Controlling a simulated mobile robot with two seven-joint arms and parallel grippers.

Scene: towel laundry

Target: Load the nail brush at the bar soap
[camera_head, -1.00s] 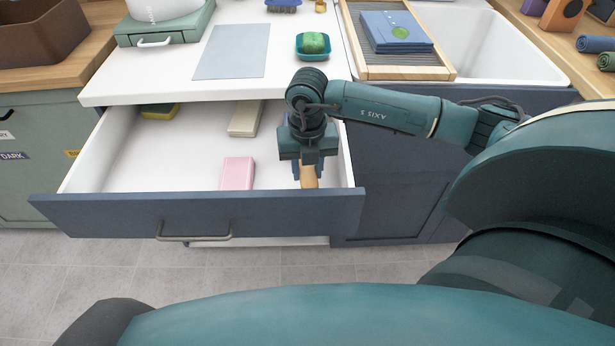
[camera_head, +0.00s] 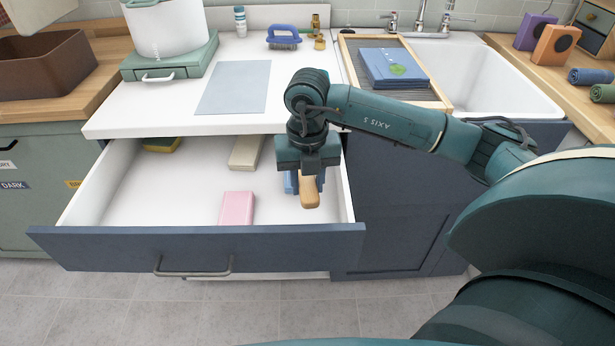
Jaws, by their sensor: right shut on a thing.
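My right gripper (camera_head: 307,180) points down over the right end of the open drawer (camera_head: 130,200). It is shut on a tan wooden piece, apparently the nail brush (camera_head: 309,194), whose lower end shows between and in front of the blue fingertips. Its bristles cannot be made out. The brush appears to be inside the drawer's outline, and its height above the drawer floor is hard to tell. The green bar soap in its teal dish, visible earlier on the white counter (camera_head: 150,110), is hidden behind my right arm. My left gripper is not in view.
The drawer also holds a pink block (camera_head: 237,208), a cream block (camera_head: 246,153) and a yellow sponge (camera_head: 162,144). On the counter are a grey mat (camera_head: 233,87) and a blue-handled brush (camera_head: 284,37). A wooden-framed rack (camera_head: 349,60) sits beside the sink (camera_head: 495,80).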

